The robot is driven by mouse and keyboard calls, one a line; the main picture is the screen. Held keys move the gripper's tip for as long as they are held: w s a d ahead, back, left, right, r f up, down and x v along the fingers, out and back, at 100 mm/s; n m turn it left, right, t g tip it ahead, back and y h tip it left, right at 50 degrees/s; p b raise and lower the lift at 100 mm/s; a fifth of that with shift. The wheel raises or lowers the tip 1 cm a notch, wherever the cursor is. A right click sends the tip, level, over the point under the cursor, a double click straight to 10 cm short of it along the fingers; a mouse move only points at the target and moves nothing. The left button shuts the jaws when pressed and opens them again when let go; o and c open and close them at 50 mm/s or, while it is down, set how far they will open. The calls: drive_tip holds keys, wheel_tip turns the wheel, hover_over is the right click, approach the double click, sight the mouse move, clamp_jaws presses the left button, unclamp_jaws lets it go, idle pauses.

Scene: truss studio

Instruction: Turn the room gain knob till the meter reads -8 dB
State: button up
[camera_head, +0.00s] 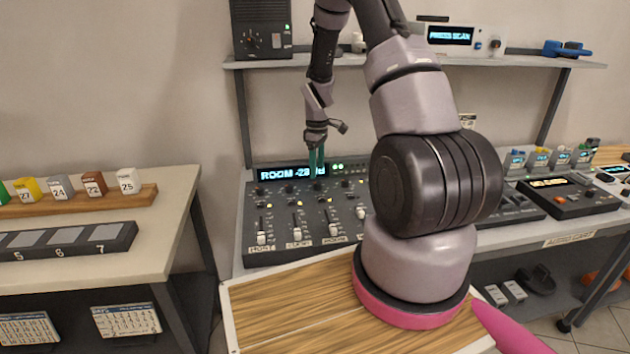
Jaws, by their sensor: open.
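The mixer (290,220) is a dark console on the bench, with several small knobs above a row of white-capped faders. Its blue-lit meter display (285,173) reads "ROOM -2" followed by characters partly hidden behind my gripper. My gripper (316,172) points down over the upper part of the mixer, its teal fingers in front of the display and near the upper knob row. The fingers are open, with a narrow gap. The room gain knob seems to be at or under the fingertips (318,185); I cannot tell whether they touch it. One fader label below seems to read "ROOM".
My arm hides the mixer's right side. A shelf (340,60) runs above the bench, carrying a dark speaker box (262,30) and a white scanner unit (465,40). At right are other dark consoles (570,196). A left table holds numbered blocks (93,184).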

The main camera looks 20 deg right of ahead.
sight(318, 183)
wheel_tip(318, 183, down, 5)
drive_tip(key=shift+d+f, duration=0.1)
drive_tip(key=shift+f, duration=0.05)
clamp_jaws()
